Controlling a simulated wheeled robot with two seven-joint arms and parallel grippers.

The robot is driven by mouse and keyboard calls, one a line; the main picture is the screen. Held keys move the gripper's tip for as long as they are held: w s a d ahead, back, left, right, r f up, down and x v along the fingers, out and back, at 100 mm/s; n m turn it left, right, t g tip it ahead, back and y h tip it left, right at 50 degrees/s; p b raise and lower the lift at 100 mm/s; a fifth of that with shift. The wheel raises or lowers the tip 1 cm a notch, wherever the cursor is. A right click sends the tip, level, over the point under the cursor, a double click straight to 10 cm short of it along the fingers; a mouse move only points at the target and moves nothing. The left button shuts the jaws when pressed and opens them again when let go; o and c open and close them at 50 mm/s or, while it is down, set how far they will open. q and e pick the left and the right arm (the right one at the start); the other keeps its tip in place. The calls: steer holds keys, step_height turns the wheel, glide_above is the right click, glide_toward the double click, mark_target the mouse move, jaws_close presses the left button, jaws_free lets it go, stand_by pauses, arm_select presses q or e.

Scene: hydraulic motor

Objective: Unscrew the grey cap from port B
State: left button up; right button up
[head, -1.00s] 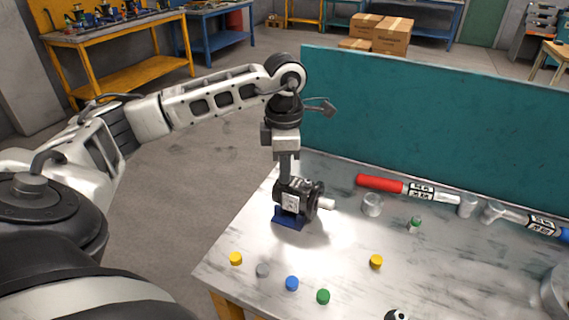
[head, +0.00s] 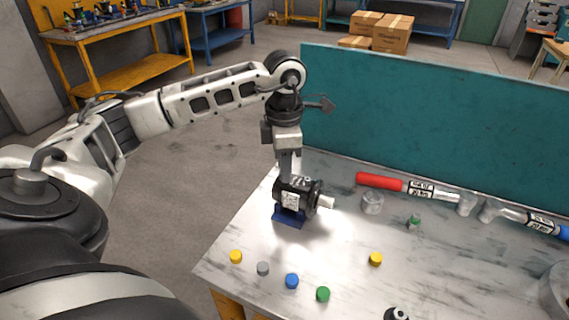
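The hydraulic motor (head: 299,197) is a dark body with a white label and a pale shaft pointing right. It sits on a blue stand (head: 289,217) near the table's back left. My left gripper (head: 286,176) points down at the top of the motor, with its fingertips at or just behind the motor's upper side. I cannot tell whether it is open, or shut on a cap. Port B and any cap on it are too small or hidden to make out. A loose grey cap (head: 263,268) lies on the table at the front left. My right gripper is not in view.
Yellow (head: 236,256), blue (head: 292,281), green (head: 323,294) and another yellow cap (head: 376,259) lie along the front. A teal panel (head: 420,115) closes the back.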

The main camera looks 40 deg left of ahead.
arm_select(q)
steer(key=m, duration=0.5)
steer(key=shift+f+m+b, duration=0.1)
steer(key=shift+m+b, duration=0.2)
steer(key=shift+b, duration=0.1)
steer(key=m, duration=0.2)
steer(key=shift+m, duration=0.4)
jaws_close()
steer(key=n, duration=0.2)
steer(key=shift+n, duration=0.4)
steer(key=n, duration=0.3)
steer(key=shift+p, duration=0.3)
